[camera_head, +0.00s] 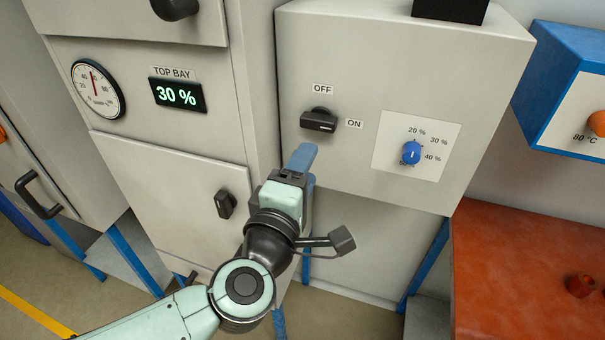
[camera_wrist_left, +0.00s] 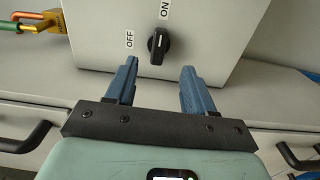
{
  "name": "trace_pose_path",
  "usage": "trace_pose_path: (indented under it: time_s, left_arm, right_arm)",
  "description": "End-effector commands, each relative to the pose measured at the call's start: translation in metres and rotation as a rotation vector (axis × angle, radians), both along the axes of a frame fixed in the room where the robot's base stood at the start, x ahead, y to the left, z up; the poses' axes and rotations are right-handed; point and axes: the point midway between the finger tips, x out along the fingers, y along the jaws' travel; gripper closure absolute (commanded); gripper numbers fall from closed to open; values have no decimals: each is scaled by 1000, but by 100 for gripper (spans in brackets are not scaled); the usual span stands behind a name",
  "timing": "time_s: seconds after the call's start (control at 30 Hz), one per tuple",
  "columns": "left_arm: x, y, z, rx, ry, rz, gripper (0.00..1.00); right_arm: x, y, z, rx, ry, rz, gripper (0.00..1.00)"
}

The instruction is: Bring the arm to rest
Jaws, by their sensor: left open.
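My left arm comes in from the lower left in the head view. Its left gripper (camera_head: 300,160) is in front of the grey control box (camera_head: 330,60), just below the black OFF/ON switch (camera_head: 319,120). In the left wrist view the left gripper (camera_wrist_left: 158,90) has its two blue fingers spread apart with nothing between them. The black switch (camera_wrist_left: 158,45) shows beyond the fingertips, apart from them. In the head view the switch handle points toward the ON label. My right gripper is in neither view.
A blue dial (camera_head: 411,153) with percent marks sits right of the switch. A TOP BAY display (camera_head: 178,95) reads 30 %, beside a round gauge (camera_head: 98,89). A cabinet door with a black latch (camera_head: 225,204) is left of my gripper. A red-orange table (camera_head: 520,270) stands at right.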

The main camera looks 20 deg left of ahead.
Motion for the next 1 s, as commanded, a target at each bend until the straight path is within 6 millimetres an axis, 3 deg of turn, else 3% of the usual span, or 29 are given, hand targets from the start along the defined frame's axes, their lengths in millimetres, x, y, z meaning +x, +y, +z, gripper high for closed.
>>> trace_pose_path:
  time_s: [0.13,0.57,0.67,0.77,0.87,1.0]
  left_arm:
    - [-8,0,0,0,0,1,47]
    - [-8,0,-1,0,1,0,47]
    - [-1,0,-12,24,22,-2,47]
    - [19,-2,-46,97,89,-10,47]
    - [45,-3,-108,214,202,-37,47]
    - [67,-1,-214,393,386,-115,47]
  right_arm:
    - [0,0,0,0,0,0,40]
    - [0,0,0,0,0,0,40]
    - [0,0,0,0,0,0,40]
    - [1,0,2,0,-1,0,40]
    - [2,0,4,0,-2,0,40]
    - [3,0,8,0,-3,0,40]
